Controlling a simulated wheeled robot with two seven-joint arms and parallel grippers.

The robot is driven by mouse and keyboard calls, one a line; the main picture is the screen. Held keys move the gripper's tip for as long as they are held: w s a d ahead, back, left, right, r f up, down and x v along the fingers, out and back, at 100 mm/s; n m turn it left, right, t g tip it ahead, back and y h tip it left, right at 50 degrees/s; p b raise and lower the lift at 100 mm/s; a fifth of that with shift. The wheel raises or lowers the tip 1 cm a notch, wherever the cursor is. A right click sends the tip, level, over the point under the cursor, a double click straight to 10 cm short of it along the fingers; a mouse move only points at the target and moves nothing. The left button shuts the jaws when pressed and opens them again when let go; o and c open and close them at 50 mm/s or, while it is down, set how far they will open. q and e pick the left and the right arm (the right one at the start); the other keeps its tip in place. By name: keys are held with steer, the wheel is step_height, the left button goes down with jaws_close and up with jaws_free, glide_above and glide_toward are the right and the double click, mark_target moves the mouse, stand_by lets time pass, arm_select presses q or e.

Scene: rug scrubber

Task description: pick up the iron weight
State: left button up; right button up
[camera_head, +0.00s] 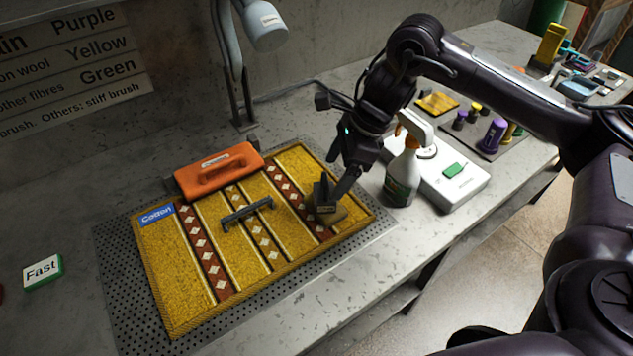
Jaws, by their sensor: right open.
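A finger is close by the block's right side. I cannot tell whether it touches. The gripper partly hides the block's top. My left gripper is not in view.
A dark handled bar (247,213) lies mid-rug, and an orange handled block (218,170) lies along its back edge. A spray bottle (402,175) and white scale (456,187) stand right of the gripper. A green-edged "Fast" block (42,271) lies left. Bare counter fronts the rug.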

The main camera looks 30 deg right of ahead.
mark_target(324, 190)
steer(key=x, duration=0.1)
steer(key=p+x, duration=0.1)
steer(key=x, duration=0.1)
steer(key=shift+s+f, duration=0.15)
steer(key=shift+s, duration=0.05)
steer(key=x, duration=0.2)
steer(key=p+x, duration=0.1)
steer(key=shift+w+f, duration=0.3)
steer(key=shift+f, duration=0.25)
steer(key=c, duration=1.6)
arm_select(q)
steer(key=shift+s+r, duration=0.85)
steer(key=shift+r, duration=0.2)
arm_select(e)
steer(key=shift+w, duration=0.15)
jaws_close()
steer(key=shift+r, duration=0.25)
